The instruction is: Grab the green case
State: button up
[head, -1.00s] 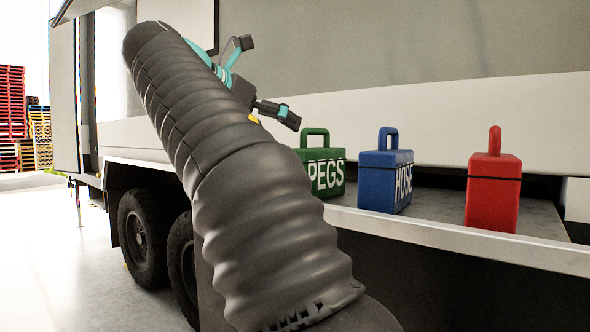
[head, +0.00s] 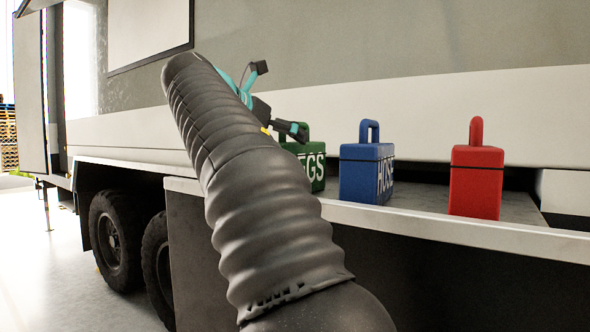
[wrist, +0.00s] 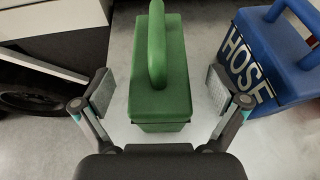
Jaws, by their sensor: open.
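The green case (head: 314,170), with a loop handle and white letters, stands upright on the shelf (head: 420,222); my arm hides its left part in the head view. In the wrist view the green case (wrist: 160,85) is seen from above, its handle on top. My gripper (wrist: 160,92) is open, with one finger on each side of the case. A gap shows between each finger pad and the case. In the head view my gripper (head: 280,101) is partly hidden behind my arm, near the case's upper left.
A blue case (head: 367,172) marked HOSE stands right of the green one, close to my right finger in the wrist view (wrist: 275,58). A red case (head: 475,180) stands further right. The caravan wall (head: 430,115) rises behind the shelf. Wheels (head: 112,236) are at left.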

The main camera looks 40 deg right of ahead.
aim_at(312, 155)
jog(key=shift+x, duration=1.85)
jog(key=shift+r, duration=0.1)
grip_shut()
